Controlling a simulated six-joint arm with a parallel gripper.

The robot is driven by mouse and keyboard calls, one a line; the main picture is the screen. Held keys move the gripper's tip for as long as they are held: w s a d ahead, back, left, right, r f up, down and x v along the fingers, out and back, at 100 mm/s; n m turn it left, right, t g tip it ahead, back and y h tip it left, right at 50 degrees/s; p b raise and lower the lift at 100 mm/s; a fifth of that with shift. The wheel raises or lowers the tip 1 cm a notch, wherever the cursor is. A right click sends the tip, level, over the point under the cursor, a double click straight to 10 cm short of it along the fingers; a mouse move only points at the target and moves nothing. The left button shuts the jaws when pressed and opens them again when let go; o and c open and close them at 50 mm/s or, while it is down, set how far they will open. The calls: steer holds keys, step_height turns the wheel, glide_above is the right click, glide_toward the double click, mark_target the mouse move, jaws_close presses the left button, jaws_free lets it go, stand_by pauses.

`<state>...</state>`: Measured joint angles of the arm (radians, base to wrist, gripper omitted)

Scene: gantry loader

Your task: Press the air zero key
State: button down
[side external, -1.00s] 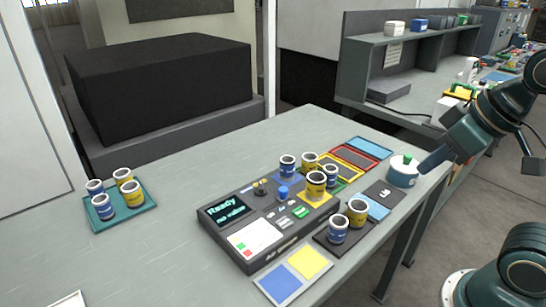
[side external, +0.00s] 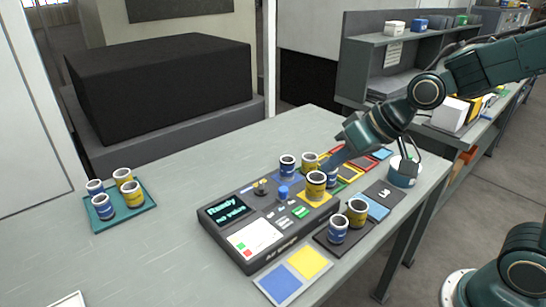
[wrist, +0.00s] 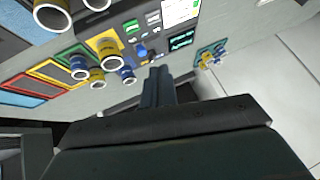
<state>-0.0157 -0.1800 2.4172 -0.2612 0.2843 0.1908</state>
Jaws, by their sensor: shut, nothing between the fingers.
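The dark gauge unit (side external: 270,225) has a display (side external: 226,210) that reads "Ready" and "no value". Its face carries a green key (side external: 300,212), small pale keys (side external: 283,209), a blue knob (side external: 283,192) and a white panel (side external: 252,238). The key labels are too small to read, so I cannot tell which is the air zero key. My gripper (side external: 331,162) is shut and empty, above the table just behind the yellow-banded rings by the unit's far right end. In the wrist view my gripper (wrist: 155,73) points toward the unit, with the green key (wrist: 131,27) beyond it.
Blue-banded (side external: 288,164) and yellow-banded rings (side external: 316,184) stand close to the unit's right end. More rings stand on a dark plate in front and on a teal tray (side external: 98,222) at left. A white pot (side external: 402,178) stands at right.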

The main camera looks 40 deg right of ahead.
steer(key=m+y, duration=0.2)
glide_above(289, 223)
steer(key=shift+t, duration=0.3)
step_height(289, 223, down, 6)
steer(key=shift+r, duration=0.25)
steer(key=shift+f, duration=0.15)
steer(key=shift+f, duration=4.25)
steer(key=shift+f, duration=0.8)
steer(key=shift+s+r, duration=0.1)
steer(key=shift+r, duration=0.65)
steer(key=shift+r, duration=0.15)
steer(key=shift+r, duration=2.4)
